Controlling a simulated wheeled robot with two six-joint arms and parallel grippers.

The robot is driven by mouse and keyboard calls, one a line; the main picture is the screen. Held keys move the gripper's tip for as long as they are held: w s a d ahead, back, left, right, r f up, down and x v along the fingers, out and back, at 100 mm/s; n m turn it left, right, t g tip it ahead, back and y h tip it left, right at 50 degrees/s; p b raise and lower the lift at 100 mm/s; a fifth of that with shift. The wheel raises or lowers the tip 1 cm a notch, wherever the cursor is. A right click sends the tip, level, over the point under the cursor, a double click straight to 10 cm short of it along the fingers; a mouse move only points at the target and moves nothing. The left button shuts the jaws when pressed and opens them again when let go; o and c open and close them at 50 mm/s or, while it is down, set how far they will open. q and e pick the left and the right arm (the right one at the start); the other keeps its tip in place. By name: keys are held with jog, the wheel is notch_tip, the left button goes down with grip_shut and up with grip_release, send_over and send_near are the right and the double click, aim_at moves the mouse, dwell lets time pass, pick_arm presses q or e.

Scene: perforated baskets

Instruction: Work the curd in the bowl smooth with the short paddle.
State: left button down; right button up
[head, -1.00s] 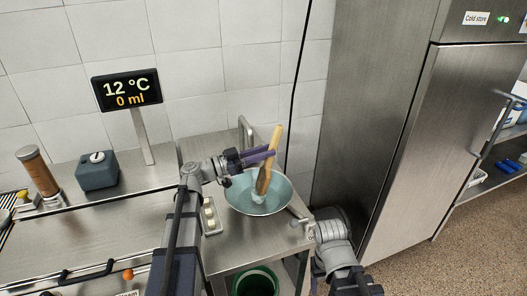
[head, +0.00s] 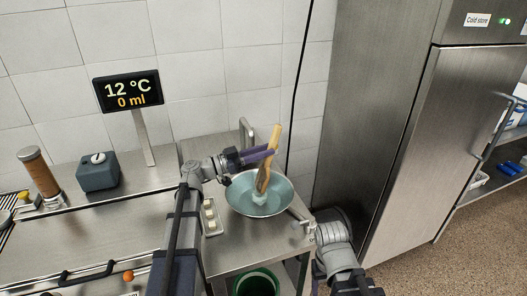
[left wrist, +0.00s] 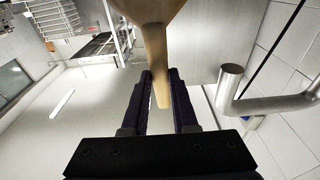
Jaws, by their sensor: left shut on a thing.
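The short paddle (head: 264,180) is wooden and stands tilted in the bowl, its upper end leaning right. My left gripper (head: 268,150) is shut on the paddle's handle, above the bowl. In the left wrist view the wooden handle (left wrist: 156,70) runs between the two dark fingers (left wrist: 160,100). The bowl (head: 245,205) is a wide metal one on the steel counter. A small white lump of curd (head: 259,198) shows at the paddle's lower end in the bluish liquid.
A display (head: 127,90) behind reads 12 °C and 0 ml. A green-rimmed bin (head: 257,274) stands below. The cold store (head: 430,130) is at the right.

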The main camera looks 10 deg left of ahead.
pick_arm(q)
jog(key=shift+s+d+r, duration=0.15)
jog(key=shift+s+d, duration=0.35)
jog(key=shift+s, duration=0.25)
jog(key=shift+w, duration=0.1)
jog(key=shift+w+a, duration=0.55)
jog(key=shift+w, duration=0.2)
jog(key=shift+s, duration=0.15)
jog(key=shift+s+d, duration=0.55)
jog(key=shift+s, duration=0.15)
jog(key=shift+w+a, duration=0.1)
jog(key=shift+w+a, duration=0.45)
jog(key=shift+w, duration=0.3)
